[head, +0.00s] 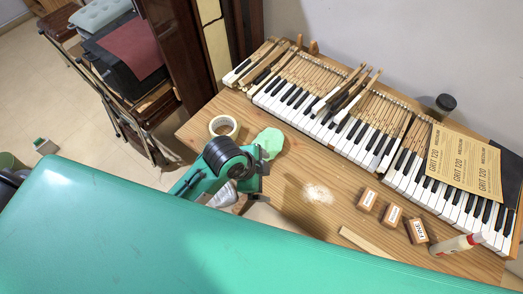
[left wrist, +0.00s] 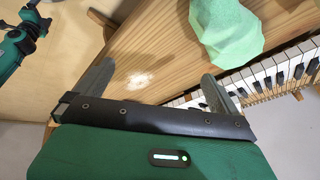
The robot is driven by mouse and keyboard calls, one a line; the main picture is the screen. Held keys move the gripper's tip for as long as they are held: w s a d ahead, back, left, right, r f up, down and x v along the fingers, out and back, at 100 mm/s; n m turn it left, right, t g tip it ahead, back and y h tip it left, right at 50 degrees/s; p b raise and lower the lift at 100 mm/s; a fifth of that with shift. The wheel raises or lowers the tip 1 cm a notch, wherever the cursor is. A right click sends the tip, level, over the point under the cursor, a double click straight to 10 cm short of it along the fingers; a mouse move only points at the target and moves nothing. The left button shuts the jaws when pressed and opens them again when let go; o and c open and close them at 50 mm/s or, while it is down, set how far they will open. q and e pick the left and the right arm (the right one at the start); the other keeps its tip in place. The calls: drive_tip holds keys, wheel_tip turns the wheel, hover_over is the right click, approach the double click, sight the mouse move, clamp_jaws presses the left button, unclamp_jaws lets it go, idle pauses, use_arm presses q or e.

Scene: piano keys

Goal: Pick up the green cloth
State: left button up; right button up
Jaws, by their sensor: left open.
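The green cloth (head: 270,142) lies crumpled on the wooden table, right of a tape roll. It also shows at the top of the left wrist view (left wrist: 228,30). My left gripper (head: 263,178) is over the table's near edge, just nearer than the cloth and apart from it. In the left wrist view its two fingers (left wrist: 158,75) are spread wide with nothing between them. A green and black part of mine is at that view's upper left; I cannot make out its fingers.
Piano keys (head: 300,95) run along the table's back, some lifted. The tape roll (head: 224,127) is left of the cloth. White powder (head: 318,193), small labelled blocks (head: 392,216), a wood strip (head: 366,242) and a bottle (head: 458,244) lie right. Sandpaper sheets (head: 464,160) cover some keys.

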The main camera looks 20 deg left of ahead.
use_arm(q)
drive_tip(key=w+d+r+m+g, duration=0.1)
drive_tip(key=w+d+r+m, duration=0.25)
drive_tip(key=m, duration=0.45)
wheel_tip(320, 180, up, 5)
drive_tip(key=m+g+y, duration=0.3)
drive_tip(key=m+y, duration=0.1)
drive_tip(key=m, duration=1.4)
hover_over(261, 138)
drive_tip(key=s+d, duration=0.1)
drive_tip(key=s, duration=0.3)
drive_tip(key=shift+m, duration=0.3)
wheel_tip(261, 138, down, 8)
drive_tip(key=shift+w+f+p, duration=0.15)
drive_tip(key=shift+f+p, duration=0.05)
drive_tip(key=shift+p, duration=0.5)
wheel_tip(261, 138, down, 4)
drive_tip(key=shift+a+f+p, duration=0.1)
drive_tip(key=shift+a+p, duration=0.05)
drive_tip(key=shift+p, duration=0.7)
drive_tip(key=shift+f, duration=0.55)
drive_tip(key=c, duration=0.9)
use_arm(e)
wheel_tip(261, 138, up, 3)
drive_tip(key=shift+s+d+r, duration=0.1)
drive_tip(key=shift+s, duration=0.05)
